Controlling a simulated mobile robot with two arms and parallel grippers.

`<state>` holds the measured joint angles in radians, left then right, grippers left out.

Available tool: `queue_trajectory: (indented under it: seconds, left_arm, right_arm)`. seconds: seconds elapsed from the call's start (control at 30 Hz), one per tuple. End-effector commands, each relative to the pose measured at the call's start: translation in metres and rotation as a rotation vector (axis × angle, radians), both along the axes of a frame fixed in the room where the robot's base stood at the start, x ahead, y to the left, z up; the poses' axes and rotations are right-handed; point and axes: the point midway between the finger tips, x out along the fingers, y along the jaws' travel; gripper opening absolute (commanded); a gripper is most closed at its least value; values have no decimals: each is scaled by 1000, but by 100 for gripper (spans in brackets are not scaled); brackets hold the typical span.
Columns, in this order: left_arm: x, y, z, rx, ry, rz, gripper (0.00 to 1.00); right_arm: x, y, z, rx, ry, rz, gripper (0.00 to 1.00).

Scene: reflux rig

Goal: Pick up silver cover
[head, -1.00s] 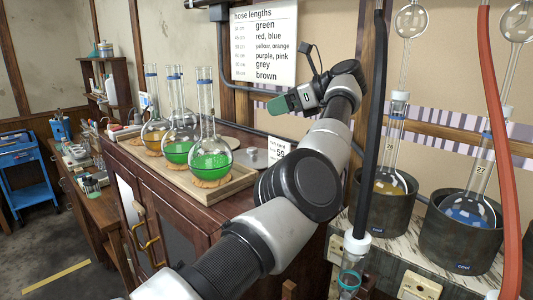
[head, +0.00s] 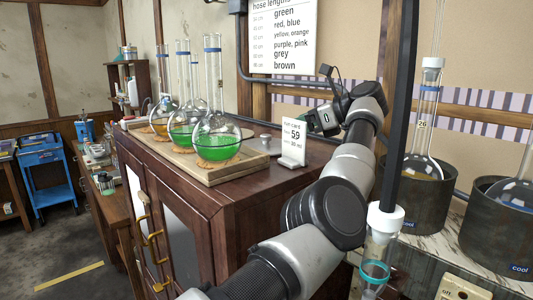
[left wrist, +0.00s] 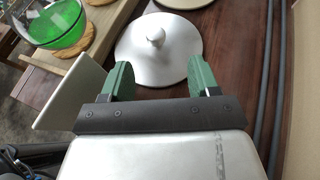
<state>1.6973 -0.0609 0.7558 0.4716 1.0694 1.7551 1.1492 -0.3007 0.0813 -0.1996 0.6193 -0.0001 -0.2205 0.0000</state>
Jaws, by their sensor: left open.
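The silver cover is a round, shiny disc with a small knob (left wrist: 155,38), lying on the dark wooden cabinet top. In the left wrist view it lies just beyond my left gripper (left wrist: 161,74), whose two green fingers are open and empty, pointing towards the cover's near edge. In the head view my left gripper (head: 316,122) is above the cabinet top, behind the run card. A grey knobbed piece (head: 265,142) shows left of the card there; I cannot tell if it is the same cover. My right gripper is not in view.
The white run card (head: 293,143) stands upright close to my left gripper; in the wrist view a pale card (left wrist: 70,85) is beside the left finger. Flasks of green liquid (head: 217,140) stand on a wooden tray (head: 205,178).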

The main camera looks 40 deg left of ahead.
Motion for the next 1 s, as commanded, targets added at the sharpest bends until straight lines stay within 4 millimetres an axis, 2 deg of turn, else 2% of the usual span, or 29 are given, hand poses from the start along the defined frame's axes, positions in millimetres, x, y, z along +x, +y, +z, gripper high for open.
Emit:
queue_trajectory:
  seconds: [0.03,0.2,0.47,0.7,1.0]
  left_arm:
    - [-3,7,-6,0,-1,5,61]
    - [-9,28,-13,0,1,2,61]
    - [-16,43,-19,0,1,3,61]
    - [-29,69,-30,2,2,3,61]
    - [-32,78,-35,1,1,0,61]
  right_arm:
    - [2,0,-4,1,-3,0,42]
    - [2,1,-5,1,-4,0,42]
    - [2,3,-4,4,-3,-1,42]
    - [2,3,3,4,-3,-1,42]
    - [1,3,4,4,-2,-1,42]
